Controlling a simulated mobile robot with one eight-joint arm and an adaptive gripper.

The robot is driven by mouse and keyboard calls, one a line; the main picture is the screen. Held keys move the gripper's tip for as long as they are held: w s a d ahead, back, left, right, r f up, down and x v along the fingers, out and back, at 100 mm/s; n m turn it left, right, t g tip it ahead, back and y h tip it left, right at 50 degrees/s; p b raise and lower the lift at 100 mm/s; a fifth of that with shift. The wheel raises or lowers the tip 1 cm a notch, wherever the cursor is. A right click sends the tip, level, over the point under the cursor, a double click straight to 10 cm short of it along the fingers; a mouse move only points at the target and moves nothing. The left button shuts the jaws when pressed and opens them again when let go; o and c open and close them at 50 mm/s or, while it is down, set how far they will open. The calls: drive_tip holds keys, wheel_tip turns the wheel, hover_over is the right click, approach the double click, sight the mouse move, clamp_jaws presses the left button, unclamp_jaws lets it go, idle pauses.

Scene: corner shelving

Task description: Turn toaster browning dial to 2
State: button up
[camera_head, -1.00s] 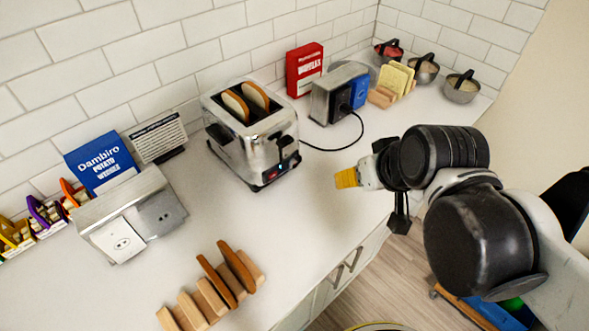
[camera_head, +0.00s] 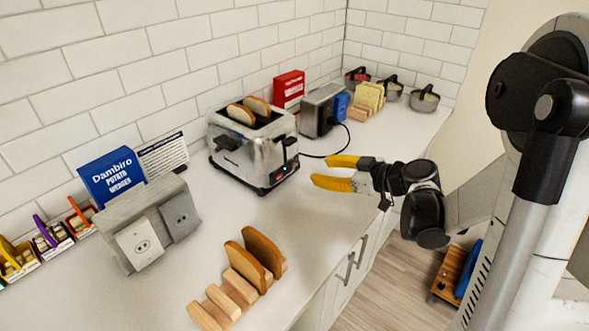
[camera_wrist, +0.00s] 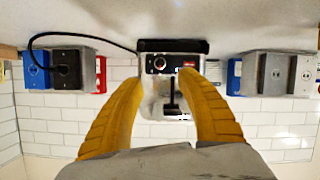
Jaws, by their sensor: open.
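A chrome toaster (camera_head: 243,147) with two slices of bread in its slots stands on the white counter. Its control end faces my gripper. In the wrist view, which is upside down, the toaster (camera_wrist: 152,101) shows between my fingers. Its round dial (camera_wrist: 159,63) sits on a dark panel, with a red-lit part beside it and the black lever at the middle. The dial's setting is too small to read. My gripper (camera_head: 322,171), with yellow fingers, is open and empty. It is to the right of the toaster, apart from it.
A wooden rack (camera_head: 222,304) with bread slices stands at the front. A grey outlet box (camera_head: 150,222) is left of the toaster. Another outlet box (camera_head: 318,110) with a plugged-in black cord (camera_head: 340,146) is behind right. Counter between toaster and gripper is clear.

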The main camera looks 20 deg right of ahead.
sight(297, 167)
drive_tip(key=b+x, duration=0.3)
drive_tip(key=x, duration=0.6)
drive_tip(key=shift+w+a+f, duration=0.1)
drive_tip(key=shift+w+f, duration=0.05)
clamp_jaws()
